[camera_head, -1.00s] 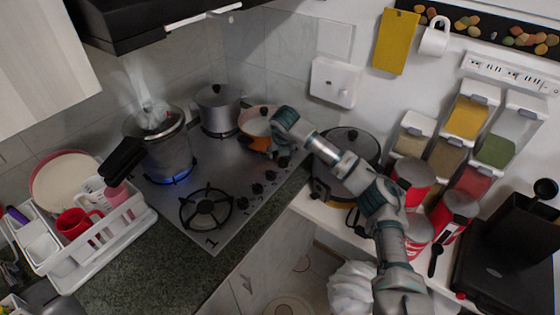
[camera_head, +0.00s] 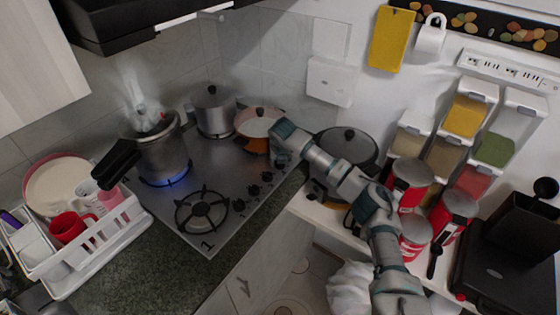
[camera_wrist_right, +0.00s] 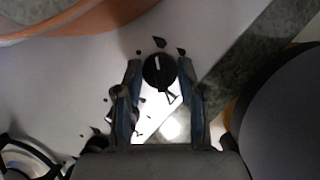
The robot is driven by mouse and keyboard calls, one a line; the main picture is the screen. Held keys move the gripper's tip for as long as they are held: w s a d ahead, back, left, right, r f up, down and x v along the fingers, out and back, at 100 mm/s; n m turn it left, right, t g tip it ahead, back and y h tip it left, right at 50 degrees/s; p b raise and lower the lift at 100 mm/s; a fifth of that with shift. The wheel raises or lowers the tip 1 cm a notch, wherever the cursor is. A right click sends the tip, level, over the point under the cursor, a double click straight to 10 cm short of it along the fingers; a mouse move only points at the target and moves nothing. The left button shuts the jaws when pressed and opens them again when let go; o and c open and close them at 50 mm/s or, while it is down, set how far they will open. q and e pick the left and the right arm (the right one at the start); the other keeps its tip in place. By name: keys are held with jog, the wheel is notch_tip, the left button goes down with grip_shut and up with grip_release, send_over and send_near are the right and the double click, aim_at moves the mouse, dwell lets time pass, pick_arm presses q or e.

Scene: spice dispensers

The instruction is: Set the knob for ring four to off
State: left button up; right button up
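The hob (camera_head: 222,167) has a row of black knobs along its right edge, with one knob (camera_head: 253,190) clear in the head view. In the wrist view a round black knob (camera_wrist_right: 158,72) with a white mark pointing up lies between the fingertips of my right gripper (camera_wrist_right: 159,68). The fingers are apart, with a gap on each side of the knob. In the head view my right wrist covers the far end of the knob row and the fingers are hidden. I cannot read this knob's ring number. My left gripper is not in view.
A steaming pressure cooker (camera_head: 163,153) stands over a blue flame (camera_head: 165,182). An orange pan (camera_head: 257,122) is close beside my right wrist, with a grey pot (camera_head: 213,117) behind. The front burner (camera_head: 203,208) is bare. A dark lidded cooker (camera_head: 352,145) stands right of the hob.

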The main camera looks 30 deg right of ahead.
jog(key=shift+d+f, duration=0.2)
jog(key=shift+d, duration=0.05)
jog(key=shift+a, duration=0.2)
jog(key=shift+a+r+n, duration=0.1)
jog(key=shift+n, duration=0.3)
jog(key=n, duration=0.1)
jog(key=n+y+p, duration=0.1)
jog(key=n, duration=0.1)
jog(key=n+p, duration=0.1)
jog(key=shift+s+d+y, duration=0.1)
jog(key=shift+d+y, duration=0.15)
jog(key=shift+y, duration=0.15)
jog(key=n+y+p, duration=0.1)
jog(key=n, duration=0.1)
jog(key=shift+n, duration=0.4)
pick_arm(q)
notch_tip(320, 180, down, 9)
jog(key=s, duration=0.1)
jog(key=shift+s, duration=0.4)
pick_arm(e)
jog(key=shift+o, duration=0.2)
jog(key=shift+f+n+y, duration=0.25)
jog(key=shift+n+y, duration=0.15)
jog(key=shift+n, duration=0.8)
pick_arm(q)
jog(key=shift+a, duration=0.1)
